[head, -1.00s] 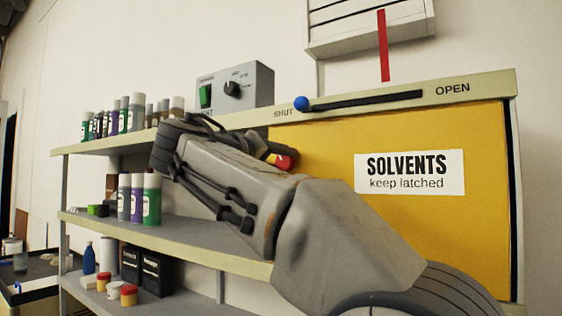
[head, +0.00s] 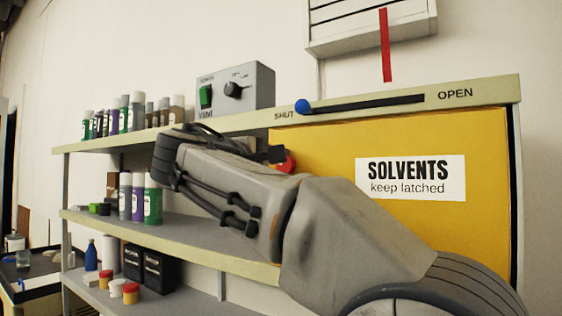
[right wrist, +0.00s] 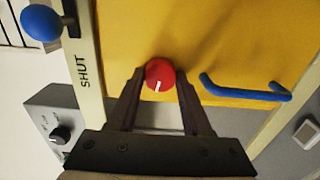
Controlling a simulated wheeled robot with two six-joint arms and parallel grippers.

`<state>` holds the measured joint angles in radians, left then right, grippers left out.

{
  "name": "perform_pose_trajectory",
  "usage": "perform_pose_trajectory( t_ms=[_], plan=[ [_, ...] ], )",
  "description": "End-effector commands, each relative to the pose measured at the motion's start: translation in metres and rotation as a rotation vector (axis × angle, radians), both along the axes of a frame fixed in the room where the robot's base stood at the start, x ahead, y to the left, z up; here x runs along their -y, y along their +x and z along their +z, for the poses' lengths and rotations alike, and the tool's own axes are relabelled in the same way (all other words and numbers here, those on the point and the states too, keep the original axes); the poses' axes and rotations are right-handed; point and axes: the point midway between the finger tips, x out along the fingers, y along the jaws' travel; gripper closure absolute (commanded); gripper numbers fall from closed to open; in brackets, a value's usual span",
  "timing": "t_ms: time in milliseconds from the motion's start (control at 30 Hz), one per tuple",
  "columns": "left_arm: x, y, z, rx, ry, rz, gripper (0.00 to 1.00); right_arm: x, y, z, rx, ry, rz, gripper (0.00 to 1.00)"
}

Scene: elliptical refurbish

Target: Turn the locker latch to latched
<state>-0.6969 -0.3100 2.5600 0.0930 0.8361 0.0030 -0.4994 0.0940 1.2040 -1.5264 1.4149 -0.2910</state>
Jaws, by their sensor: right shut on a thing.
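The locker has a yellow door (head: 320,150) with a white sign (head: 410,178) reading "SOLVENTS keep latched". Its latch is a round red knob (right wrist: 160,73) with a short white mark, which points down and slightly left in the right wrist view. My right gripper (right wrist: 160,78) has one finger on each side of the knob and is shut on it. In the head view the red knob (head: 288,163) shows only in part behind my right gripper (head: 272,156), and its mark is hidden. My left gripper is not in view.
A blue-ended slider (head: 303,106) sits at the SHUT end of its slot above the door. A blue door handle (right wrist: 245,92) is close to the right finger. A grey control box (head: 235,90) and several bottles stand on the shelves at the left.

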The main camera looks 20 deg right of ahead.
Motion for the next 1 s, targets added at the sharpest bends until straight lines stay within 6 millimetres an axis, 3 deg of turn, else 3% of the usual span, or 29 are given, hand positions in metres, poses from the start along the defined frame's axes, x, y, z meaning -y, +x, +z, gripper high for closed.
perform_pose_trajectory(
  t_ms=[400, 933, 967, 1000],
  plan=[
    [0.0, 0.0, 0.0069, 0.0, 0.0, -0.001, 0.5, -0.0018, 0.0013, 0.0, -0.139, -0.112, 0.008, 1.0],
    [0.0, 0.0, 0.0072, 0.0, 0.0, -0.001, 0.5, -0.0017, 0.0014, -0.0005, -0.156, -0.125, 0.007, 1.0],
    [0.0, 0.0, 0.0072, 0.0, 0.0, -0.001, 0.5, -0.0017, 0.0014, -0.0005, -0.156, -0.125, 0.007, 0.43],
    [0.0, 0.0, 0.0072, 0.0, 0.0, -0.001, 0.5, -0.0017, 0.0013, -0.0005, -0.155, -0.125, 0.007, 0.28]
  ],
)
